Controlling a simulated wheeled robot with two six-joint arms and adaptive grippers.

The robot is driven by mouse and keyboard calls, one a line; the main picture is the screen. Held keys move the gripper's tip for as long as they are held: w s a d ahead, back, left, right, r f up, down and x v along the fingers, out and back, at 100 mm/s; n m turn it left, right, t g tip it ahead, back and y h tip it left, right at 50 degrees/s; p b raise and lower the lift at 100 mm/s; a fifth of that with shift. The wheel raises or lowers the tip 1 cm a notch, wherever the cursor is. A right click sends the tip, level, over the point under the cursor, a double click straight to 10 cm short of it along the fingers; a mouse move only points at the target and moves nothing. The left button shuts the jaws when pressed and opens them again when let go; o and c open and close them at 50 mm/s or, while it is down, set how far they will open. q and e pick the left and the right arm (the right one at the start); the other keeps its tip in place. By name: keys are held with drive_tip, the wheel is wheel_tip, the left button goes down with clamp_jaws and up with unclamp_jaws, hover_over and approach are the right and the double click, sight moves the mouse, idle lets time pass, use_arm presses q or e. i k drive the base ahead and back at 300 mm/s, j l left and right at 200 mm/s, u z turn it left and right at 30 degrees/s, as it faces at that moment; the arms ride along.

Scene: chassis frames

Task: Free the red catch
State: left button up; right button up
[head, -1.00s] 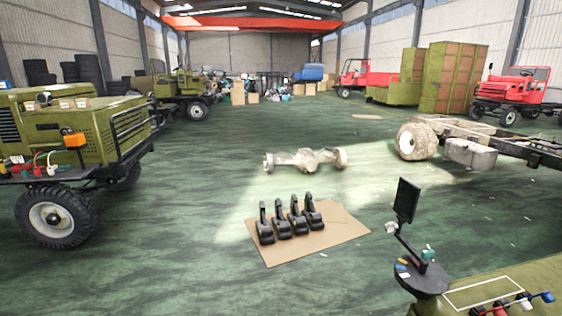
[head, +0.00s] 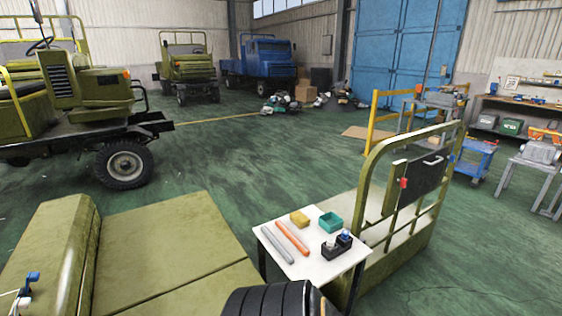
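A small red catch (head: 403,183) sits at the left edge of a dark panel (head: 424,178) in the head view. The panel has a pale handle near its top right and is mounted on an olive-green tubular frame (head: 375,172) that stands on the floor at right of centre. The panel looks closed against the frame, but how the catch engages is too small to tell.
A small white table (head: 308,268) beside the frame holds a yellow block, a teal box, two rods and a black holder. A black tyre (head: 268,302) and olive bodywork (head: 160,245) fill the near foreground. Green floor (head: 260,165) is open behind.

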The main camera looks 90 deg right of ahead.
sight(403, 181)
drive_tip(key=z, duration=3.95)
drive_tip(key=i+l+u, duration=0.15)
drive_tip(key=i+l, duration=0.45)
drive_tip(key=i+j, duration=0.05)
drive_tip(key=i, duration=0.05)
